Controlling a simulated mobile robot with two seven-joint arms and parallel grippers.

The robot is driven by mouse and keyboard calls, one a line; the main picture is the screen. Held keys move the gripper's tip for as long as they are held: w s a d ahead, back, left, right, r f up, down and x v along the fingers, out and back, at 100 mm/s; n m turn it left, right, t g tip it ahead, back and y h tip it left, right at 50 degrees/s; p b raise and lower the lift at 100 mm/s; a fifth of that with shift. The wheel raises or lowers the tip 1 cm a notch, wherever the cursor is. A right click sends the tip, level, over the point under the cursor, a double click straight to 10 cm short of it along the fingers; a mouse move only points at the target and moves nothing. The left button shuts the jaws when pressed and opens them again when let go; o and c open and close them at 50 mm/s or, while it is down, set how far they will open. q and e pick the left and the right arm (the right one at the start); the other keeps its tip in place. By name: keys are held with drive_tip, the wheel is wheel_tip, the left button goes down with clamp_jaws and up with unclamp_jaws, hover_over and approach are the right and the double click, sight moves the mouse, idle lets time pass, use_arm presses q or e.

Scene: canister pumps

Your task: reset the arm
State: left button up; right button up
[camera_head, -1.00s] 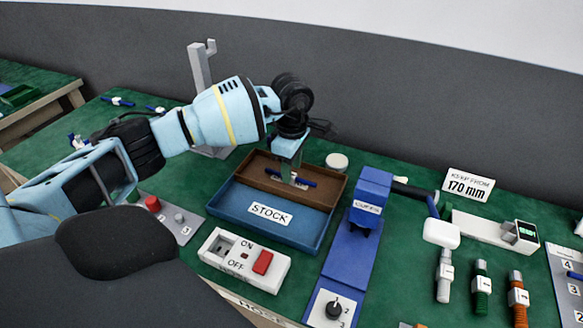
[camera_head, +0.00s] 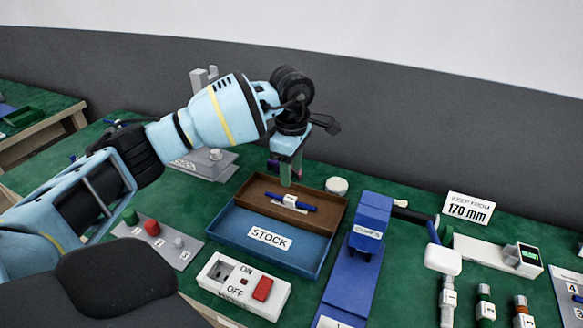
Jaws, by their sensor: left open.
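My left arm comes in from the left and reaches over the table. My left gripper (camera_head: 287,172) points down above the brown section of the stock tray (camera_head: 270,193). It is open and empty. A small blue and white piece (camera_head: 290,202) lies in that brown section, just below the gripper and apart from it. My right gripper is not in view.
The blue section of the tray (camera_head: 225,215) is empty. An ON/OFF switch box (camera_head: 240,287) stands in front. A blue press-like fixture (camera_head: 365,245) stands right of the tray. A white round jar (camera_head: 337,186) is behind it. A button panel (camera_head: 160,240) lies at left.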

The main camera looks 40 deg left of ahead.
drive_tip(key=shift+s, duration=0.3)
